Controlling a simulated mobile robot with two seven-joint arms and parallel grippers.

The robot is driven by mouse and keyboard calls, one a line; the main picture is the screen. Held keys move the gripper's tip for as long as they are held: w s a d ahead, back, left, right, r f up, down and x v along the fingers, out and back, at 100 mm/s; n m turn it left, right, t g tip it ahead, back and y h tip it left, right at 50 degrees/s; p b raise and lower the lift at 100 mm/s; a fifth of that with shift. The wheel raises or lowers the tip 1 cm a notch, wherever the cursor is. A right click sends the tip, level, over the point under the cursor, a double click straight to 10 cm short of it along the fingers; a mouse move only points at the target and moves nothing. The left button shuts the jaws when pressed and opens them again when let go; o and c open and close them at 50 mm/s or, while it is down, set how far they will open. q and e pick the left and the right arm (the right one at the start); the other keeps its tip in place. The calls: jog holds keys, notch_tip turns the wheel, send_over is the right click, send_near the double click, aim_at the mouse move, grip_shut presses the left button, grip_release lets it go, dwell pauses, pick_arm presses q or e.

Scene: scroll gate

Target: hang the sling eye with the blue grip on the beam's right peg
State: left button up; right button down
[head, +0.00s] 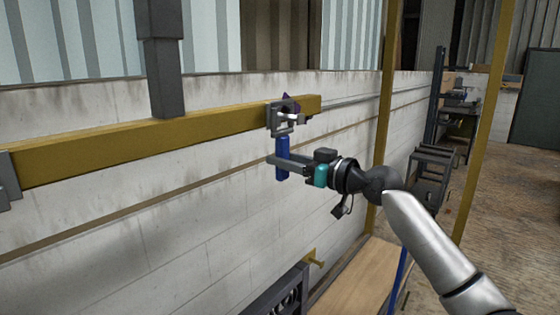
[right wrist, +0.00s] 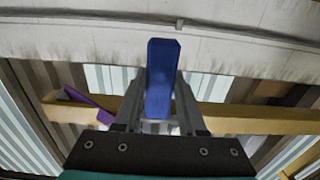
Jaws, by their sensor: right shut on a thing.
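The yellow beam (head: 150,137) runs across the head view, and also shows in the right wrist view (right wrist: 240,118). Near its right end is a grey squarish fitting (head: 272,119) with a pale peg-like part (head: 293,119). The upright blue grip (head: 282,145) is just below this fitting. My right gripper (head: 277,163) is shut on the blue grip, which also stands between the fingers in the right wrist view (right wrist: 160,75). I cannot tell the sling eye from the grey fitting, or whether it is around the peg. My left gripper is out of view.
A grey post (head: 163,70) meets the beam from above. The pale block wall (head: 130,225) is behind the beam. A dark frame (head: 285,292) and a wooden board (head: 358,275) are below. Yellow uprights (head: 386,110) stand right.

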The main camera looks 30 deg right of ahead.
jog(key=shift+b+v, duration=1.5)
jog(key=shift+v, duration=1.1)
jog(key=shift+c, duration=2)
grip_release()
jog(key=b+v, duration=0.4)
jog(key=v, duration=1.1)
